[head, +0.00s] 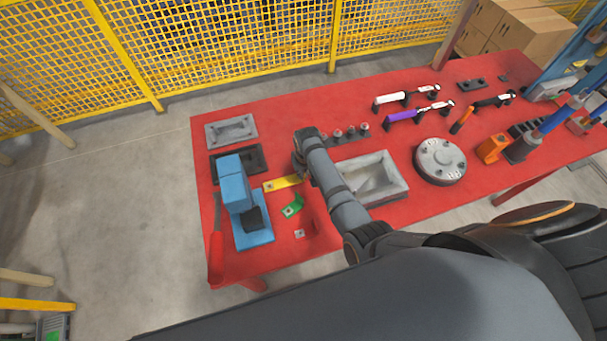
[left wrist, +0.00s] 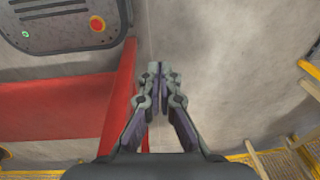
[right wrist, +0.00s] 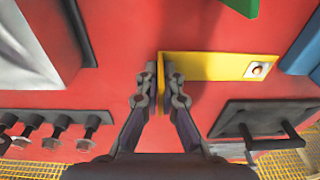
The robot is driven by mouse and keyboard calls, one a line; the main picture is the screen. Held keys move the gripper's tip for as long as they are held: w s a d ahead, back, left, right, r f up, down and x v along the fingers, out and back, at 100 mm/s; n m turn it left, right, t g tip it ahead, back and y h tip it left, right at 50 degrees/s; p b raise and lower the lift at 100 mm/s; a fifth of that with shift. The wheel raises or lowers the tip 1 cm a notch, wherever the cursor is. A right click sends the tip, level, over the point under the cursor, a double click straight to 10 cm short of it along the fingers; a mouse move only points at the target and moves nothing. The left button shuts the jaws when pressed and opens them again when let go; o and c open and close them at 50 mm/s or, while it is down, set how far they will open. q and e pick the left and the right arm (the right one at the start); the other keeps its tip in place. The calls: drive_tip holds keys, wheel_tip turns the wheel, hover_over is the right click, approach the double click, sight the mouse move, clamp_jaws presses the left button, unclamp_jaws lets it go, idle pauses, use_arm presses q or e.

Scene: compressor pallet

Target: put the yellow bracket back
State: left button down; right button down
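The yellow bracket (head: 281,183) lies on the red table, between the blue machine and the grey tray. In the right wrist view the yellow bracket (right wrist: 215,66) is L-shaped, with a flat arm running right to a hole and a short upright flange. My right gripper (right wrist: 164,78) has one finger on each side of that flange and looks shut on it. In the head view my right gripper (head: 302,172) is at the bracket's right end, partly hidden by its own arm. My left gripper (left wrist: 158,70) is shut and empty, over the floor beside a red edge; the head view does not show it.
A green bracket (head: 292,207) lies just in front of the yellow one. The blue machine (head: 232,185) stands left and the grey tray (head: 400,188) right. Upright bolts (head: 351,131) and a black plate (head: 256,153) are behind. A round flange (head: 440,160) sits farther right.

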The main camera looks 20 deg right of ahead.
drive_tip(key=shift+s+r, duration=0.15)
drive_tip(key=shift+s, duration=0.15)
drive_tip(key=c, duration=1.8)
unclamp_jaws()
drive_tip(key=shift+f, duration=0.2)
drive_tip(key=shift+o, duration=1.4)
use_arm(q)
drive_tip(key=shift+s, duration=0.8)
use_arm(e)
drive_tip(key=shift+r, duration=0.15)
